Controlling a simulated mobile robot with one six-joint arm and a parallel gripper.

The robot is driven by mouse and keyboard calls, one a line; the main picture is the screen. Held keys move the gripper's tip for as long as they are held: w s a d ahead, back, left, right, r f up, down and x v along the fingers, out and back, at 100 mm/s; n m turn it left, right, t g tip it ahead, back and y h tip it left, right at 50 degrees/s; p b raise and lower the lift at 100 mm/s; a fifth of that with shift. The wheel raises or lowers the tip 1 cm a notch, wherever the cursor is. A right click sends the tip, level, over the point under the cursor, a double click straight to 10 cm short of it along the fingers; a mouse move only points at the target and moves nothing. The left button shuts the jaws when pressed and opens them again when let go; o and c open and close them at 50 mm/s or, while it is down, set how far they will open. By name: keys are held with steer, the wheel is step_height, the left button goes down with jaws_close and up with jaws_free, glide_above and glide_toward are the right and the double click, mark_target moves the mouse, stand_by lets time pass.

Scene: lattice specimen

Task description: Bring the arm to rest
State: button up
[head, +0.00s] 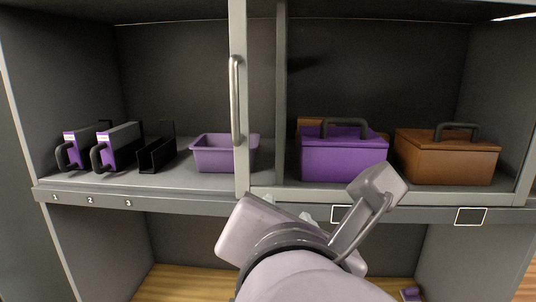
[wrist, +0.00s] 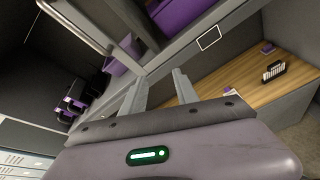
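My arm rises from the bottom middle of the head view, in front of the cabinet. My gripper (wrist: 159,76) shows in the wrist view with its two fingers apart and nothing between them. In the head view the wrist housing hides most of the gripper. The gripper is in front of the cabinet, near the shelf's front edge; whether it touches anything I cannot tell.
The shelf (head: 180,181) holds purple-and-black cases (head: 121,144), a black holder (head: 157,153), a purple bin (head: 225,153), a purple handled box (head: 343,158) and a brown one (head: 446,158). A vertical door handle (head: 235,100) stands close. The wooden surface (head: 190,282) below is mostly clear.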

steer(key=s+d+f+m+g+y+b, duration=0.1)
steer(key=s+d+f+m+g+b, duration=0.1)
steer(key=f+m+b, duration=0.4)
steer(key=s+d+f+m+g+b, duration=0.3)
steer(key=f+m+b, duration=0.3)
steer(key=f+m, duration=1.1)
steer(key=s+d+f+m+g+y+b, duration=0.1)
steer(key=s+d+f+m+g+b, duration=0.2)
steer(key=f, duration=1.9)
steer(key=m+b, duration=0.4)
steer(key=m, duration=0.4)
steer(key=shift+s+f+m+g+y, duration=0.15)
steer(key=shift+f+m+g+y, duration=0.15)
steer(key=shift+f+m, duration=0.1)
